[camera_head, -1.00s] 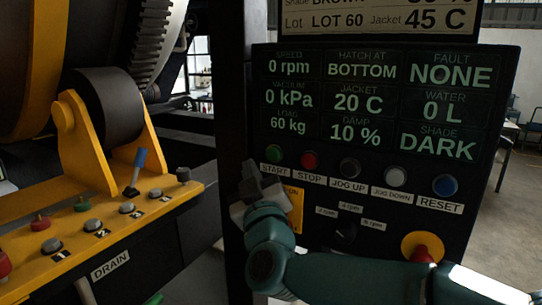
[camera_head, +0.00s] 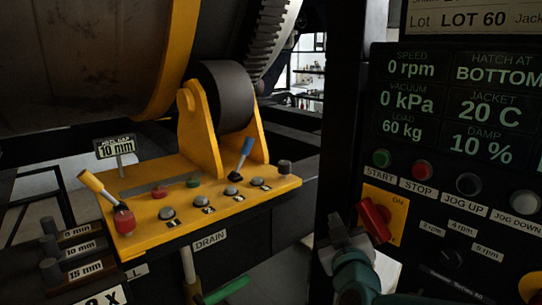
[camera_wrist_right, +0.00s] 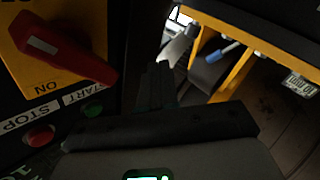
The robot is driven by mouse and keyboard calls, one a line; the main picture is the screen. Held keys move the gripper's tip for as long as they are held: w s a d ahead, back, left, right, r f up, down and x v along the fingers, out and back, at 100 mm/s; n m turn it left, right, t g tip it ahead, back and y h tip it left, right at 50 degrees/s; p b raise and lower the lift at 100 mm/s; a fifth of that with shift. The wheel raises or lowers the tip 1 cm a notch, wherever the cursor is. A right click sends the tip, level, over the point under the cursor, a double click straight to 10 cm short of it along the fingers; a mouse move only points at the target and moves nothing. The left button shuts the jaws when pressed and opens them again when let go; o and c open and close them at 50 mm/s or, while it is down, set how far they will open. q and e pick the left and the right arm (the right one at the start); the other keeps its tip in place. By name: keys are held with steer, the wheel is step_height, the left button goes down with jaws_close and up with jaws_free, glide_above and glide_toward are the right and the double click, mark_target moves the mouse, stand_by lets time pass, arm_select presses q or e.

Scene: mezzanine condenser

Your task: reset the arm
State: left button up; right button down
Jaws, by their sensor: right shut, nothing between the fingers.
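My right gripper (camera_head: 337,228) is shut and empty, its arm coming up from the bottom right. It is just left of the red switch handle (camera_head: 375,220) on a yellow plate (camera_head: 398,208) of the control panel. In the right wrist view the closed fingers (camera_wrist_right: 160,84) point away with nothing between them. The red handle (camera_wrist_right: 62,48) is at the upper left there, tilted, beside an "ON" mark. I see a gap between fingers and handle in the wrist view. My left gripper is not in view.
The black control panel (camera_head: 465,165) fills the right, with START (camera_head: 381,158) and STOP (camera_head: 422,170) buttons. A dark post (camera_head: 343,110) stands beside it. At left is a yellow console (camera_head: 190,213) with buttons, a blue lever (camera_head: 244,155) and a yellow-handled lever (camera_head: 98,185).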

steer(key=s+a+f+m+g+y, duration=0.1)
steer(key=s+f+g, duration=0.25)
steer(key=f, duration=1.15)
steer(key=s+a+f+m+g+y, duration=0.1)
steer(key=s+f+g, duration=0.3)
steer(key=f, duration=1)
steer(key=s+a+f+m+g+y, duration=0.1)
steer(key=s+f+g, duration=0.4)
steer(key=s+f, duration=0.5)
steer(key=s+a+f+m+g+y, duration=0.1)
steer(key=s+f+m+g, duration=0.2)
steer(key=s+f, duration=0.6)
steer(key=s+g, duration=0.2)
steer(key=s, duration=0.4)
steer(key=shift+f+g+y, duration=0.3)
steer(key=shift+f+g, duration=0.05)
steer(key=shift+f, duration=0.05)
steer(key=shift+a, duration=0.15)
